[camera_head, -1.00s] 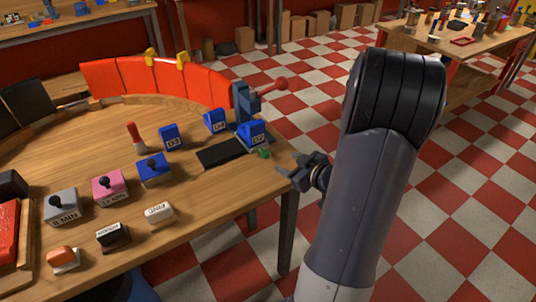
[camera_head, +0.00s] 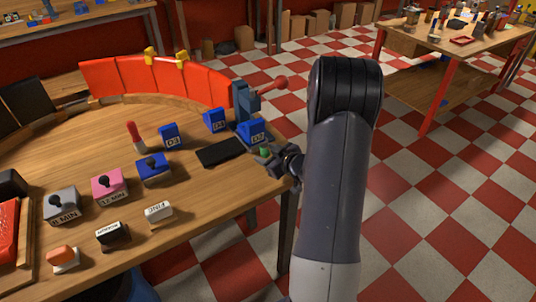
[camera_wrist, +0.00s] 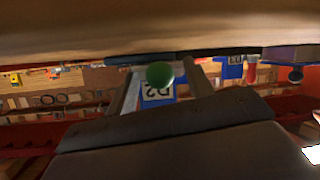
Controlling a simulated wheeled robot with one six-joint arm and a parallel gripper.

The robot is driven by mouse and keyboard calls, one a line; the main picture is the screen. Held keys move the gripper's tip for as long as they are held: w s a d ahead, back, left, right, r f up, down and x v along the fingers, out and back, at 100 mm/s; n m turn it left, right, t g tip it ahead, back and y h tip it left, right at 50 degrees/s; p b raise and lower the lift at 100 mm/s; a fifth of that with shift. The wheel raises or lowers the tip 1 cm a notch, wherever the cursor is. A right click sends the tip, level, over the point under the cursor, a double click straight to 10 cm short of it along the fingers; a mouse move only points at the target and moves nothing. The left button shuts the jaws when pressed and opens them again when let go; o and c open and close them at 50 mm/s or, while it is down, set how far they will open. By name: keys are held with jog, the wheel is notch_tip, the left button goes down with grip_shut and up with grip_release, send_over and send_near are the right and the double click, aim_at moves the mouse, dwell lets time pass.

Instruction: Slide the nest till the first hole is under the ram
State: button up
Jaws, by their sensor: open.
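The blue-grey press (camera_head: 244,102) with a red-knobbed lever (camera_head: 273,84) stands near the right end of the curved table. A blue block marked D2 (camera_head: 252,130) sits at its foot. A small green knob (camera_head: 264,152) is in front of the block. My gripper (camera_head: 266,155) is open at the knob, at the table's right edge. In the wrist view the green knob (camera_wrist: 159,74) lies between the two open fingers (camera_wrist: 163,86), with the D2 block (camera_wrist: 157,97) behind it. I cannot tell whether a finger touches the knob. The nest's hole and the ram's tip cannot be made out.
A black mat (camera_head: 220,152) lies left of the gripper. Blue blocks D3 (camera_head: 170,136) and D4 (camera_head: 215,119) stand behind it. Several stamps, including a pink one (camera_head: 110,188), fill the table's left and front. Open floor lies to the right.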

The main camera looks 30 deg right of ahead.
jog(key=shift+c, duration=0.3)
grip_shut()
jog(key=shift+d, duration=0.5)
jog(key=shift+o, duration=0.3)
grip_release()
jog(key=shift+a, duration=0.1)
jog(key=v, duration=1.1)
jog(key=shift+w, duration=0.1)
